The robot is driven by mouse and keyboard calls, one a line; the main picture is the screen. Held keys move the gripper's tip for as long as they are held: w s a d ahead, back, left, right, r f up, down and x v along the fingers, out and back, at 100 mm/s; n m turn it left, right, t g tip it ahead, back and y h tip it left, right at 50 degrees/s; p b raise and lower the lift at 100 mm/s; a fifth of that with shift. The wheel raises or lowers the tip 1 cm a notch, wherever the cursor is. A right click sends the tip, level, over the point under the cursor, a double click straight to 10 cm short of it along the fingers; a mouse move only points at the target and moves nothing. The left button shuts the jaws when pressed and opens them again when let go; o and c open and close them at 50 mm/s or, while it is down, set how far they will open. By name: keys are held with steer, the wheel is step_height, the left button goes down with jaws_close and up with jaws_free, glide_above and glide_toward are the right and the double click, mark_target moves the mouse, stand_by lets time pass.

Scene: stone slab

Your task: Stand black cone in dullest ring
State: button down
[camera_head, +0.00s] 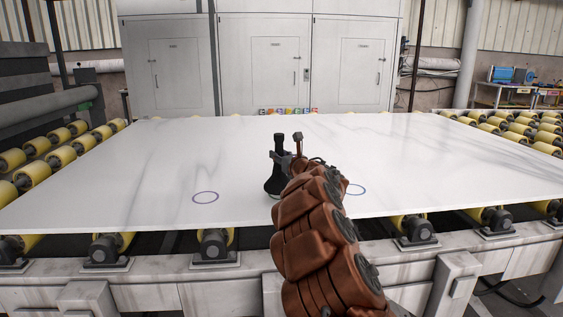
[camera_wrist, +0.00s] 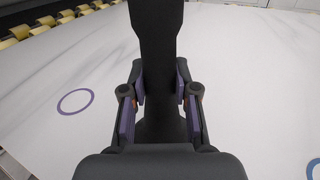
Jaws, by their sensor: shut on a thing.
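The black cone (camera_head: 272,187) is upright in the head view, left of my arm, its wide base low over the slab. I cannot tell whether the base touches. My gripper (camera_wrist: 160,106) is shut on the cone, whose dark body (camera_wrist: 155,35) fills the space between the fingers in the wrist view. The left ring (camera_head: 205,197) is a thin, muted purple outline, empty, left of the cone; it also shows in the wrist view (camera_wrist: 75,101). The right ring (camera_head: 356,189) is partly hidden by my arm; its bluer edge (camera_wrist: 314,168) shows at the wrist view's right.
The pale stone slab (camera_head: 120,180) is broad and mostly clear. Small coloured blocks or letters (camera_head: 288,111) stand along its far edge. Yellow rollers (camera_head: 50,145) flank it, and white cabinets (camera_head: 265,60) stand behind.

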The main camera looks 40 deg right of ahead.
steer(key=shift+w+d+f+p, duration=0.1)
steer(key=shift+w+d+p, duration=0.1)
steer(key=shift+w+d, duration=0.5)
steer(key=shift+w+d+f+p, duration=0.15)
steer(key=shift+w+d, duration=0.35)
steer(key=shift+d, duration=0.35)
steer(key=shift+d+r, duration=0.1)
steer(key=shift+f, duration=1.7)
steer(key=shift+f+b, duration=0.25)
steer(key=shift+b, duration=0.15)
steer(key=c, duration=0.9)
jaws_free()
steer(key=shift+r, duration=0.1)
steer(key=shift+r+p, duration=0.15)
steer(key=shift+p, duration=0.2)
steer(key=shift+s+f, duration=0.2)
steer(key=shift+s, duration=0.35)
steer(key=shift+b+v, duration=0.55)
steer(key=shift+v, duration=4.8)
